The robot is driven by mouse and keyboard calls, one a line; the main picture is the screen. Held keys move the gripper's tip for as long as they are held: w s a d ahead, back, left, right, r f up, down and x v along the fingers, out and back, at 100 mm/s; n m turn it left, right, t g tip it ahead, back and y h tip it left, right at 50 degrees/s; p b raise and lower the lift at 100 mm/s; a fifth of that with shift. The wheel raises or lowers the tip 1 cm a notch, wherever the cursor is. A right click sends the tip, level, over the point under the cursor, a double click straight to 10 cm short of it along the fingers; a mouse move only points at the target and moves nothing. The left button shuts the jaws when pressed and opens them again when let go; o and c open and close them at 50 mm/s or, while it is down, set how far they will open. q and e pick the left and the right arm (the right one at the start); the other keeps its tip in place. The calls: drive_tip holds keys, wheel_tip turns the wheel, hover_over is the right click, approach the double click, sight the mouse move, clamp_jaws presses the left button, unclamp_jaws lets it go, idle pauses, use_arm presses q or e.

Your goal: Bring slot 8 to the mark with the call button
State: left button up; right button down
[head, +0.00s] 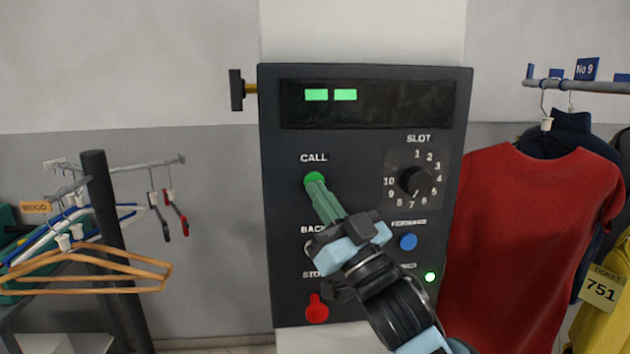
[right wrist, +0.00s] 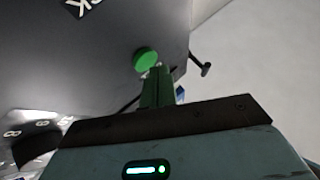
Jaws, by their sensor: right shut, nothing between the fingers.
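The dark control panel (head: 362,200) stands ahead in the head view. Its round green CALL button (head: 314,178) is at the upper left and also shows in the right wrist view (right wrist: 146,58). My right gripper (head: 318,188) is shut and empty, its greenish fingers pointing at the CALL button. The tips overlap its lower edge; I cannot tell whether they touch. The SLOT dial (head: 416,182), numbered 1 to 10, is at the right; its setting is too small to read surely. The display (head: 368,104) shows two green blocks. My left gripper is not in view.
A blue FORWARD button (head: 408,242), a lit green lamp (head: 430,277) and a red STOP button (head: 317,309) lie lower on the panel. A rail (head: 590,86) with a "No 9" tag (head: 586,69) carries a red shirt (head: 520,230). Wooden hangers (head: 100,262) hang at left.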

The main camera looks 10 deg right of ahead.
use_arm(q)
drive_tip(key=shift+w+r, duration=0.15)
use_arm(e)
drive_tip(key=shift+s, duration=0.25)
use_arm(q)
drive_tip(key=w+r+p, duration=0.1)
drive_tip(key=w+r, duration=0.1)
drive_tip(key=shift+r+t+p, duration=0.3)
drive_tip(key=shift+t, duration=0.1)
use_arm(e)
drive_tip(key=s, duration=0.5)
